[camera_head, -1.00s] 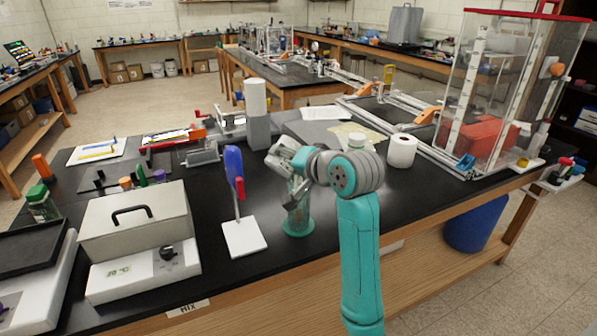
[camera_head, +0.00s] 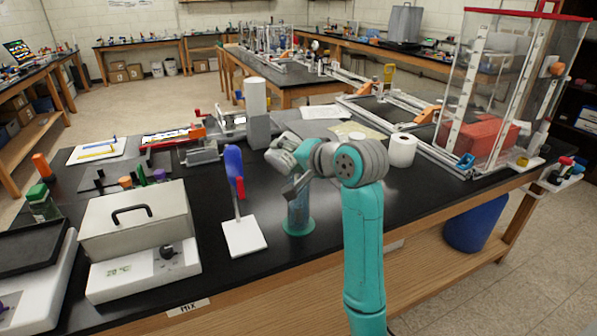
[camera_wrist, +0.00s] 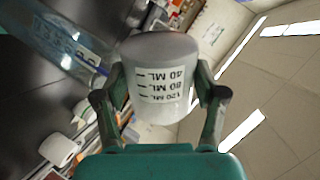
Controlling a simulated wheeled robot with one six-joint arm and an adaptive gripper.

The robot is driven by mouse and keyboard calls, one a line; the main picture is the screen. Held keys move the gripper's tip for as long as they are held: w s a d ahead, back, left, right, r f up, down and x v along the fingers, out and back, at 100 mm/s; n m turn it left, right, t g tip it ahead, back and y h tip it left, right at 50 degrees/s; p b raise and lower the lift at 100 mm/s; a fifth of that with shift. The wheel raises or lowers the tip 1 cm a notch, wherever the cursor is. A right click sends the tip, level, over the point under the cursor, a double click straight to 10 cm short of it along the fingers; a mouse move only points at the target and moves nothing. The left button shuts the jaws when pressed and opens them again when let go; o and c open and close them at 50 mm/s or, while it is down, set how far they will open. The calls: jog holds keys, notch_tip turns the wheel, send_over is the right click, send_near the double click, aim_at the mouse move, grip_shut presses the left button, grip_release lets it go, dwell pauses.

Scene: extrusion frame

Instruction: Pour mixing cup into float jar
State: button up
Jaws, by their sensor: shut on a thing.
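The mixing cup (camera_wrist: 162,103) is pale grey-white with black 40, 80 and 120 ML marks, upside down in the wrist view. My gripper (camera_wrist: 160,82) is shut on it, one finger on each side. The wrist view is strongly rolled, so the cup looks tilted. In the head view my gripper (camera_head: 297,186) is just above the float jar, and I cannot make out the cup there. The float jar (camera_head: 299,218) is a clear, bluish cylinder standing upright on a green round base. It also shows in the wrist view (camera_wrist: 58,45), beside the cup. Any liquid stream is not visible.
A white stand with a blue-and-red holder (camera_head: 243,237) is left of the jar. A balance with a grey box (camera_head: 138,225) stands farther left. A paper roll (camera_head: 402,150) and a clear tank (camera_head: 490,95) are to the right. Black bench lies bare around the jar.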

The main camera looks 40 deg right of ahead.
jog(key=shift+d+f+m+y+p, duration=0.2)
jog(key=shift+f+m+y+p, duration=0.15)
jog(key=shift+m, duration=0.25)
dwell(1.5)
jog(key=shift+d+r+m+y+p, duration=0.1)
jog(key=shift+r+m+y+p, duration=0.3)
jog(key=shift+r+m+y, duration=0.15)
dwell(1.3)
jog(key=shift+d+f+m+g+y, duration=0.3)
jog(key=shift+f+m, duration=0.15)
jog(key=shift+m, duration=0.2)
dwell(0.6)
dwell(0.5)
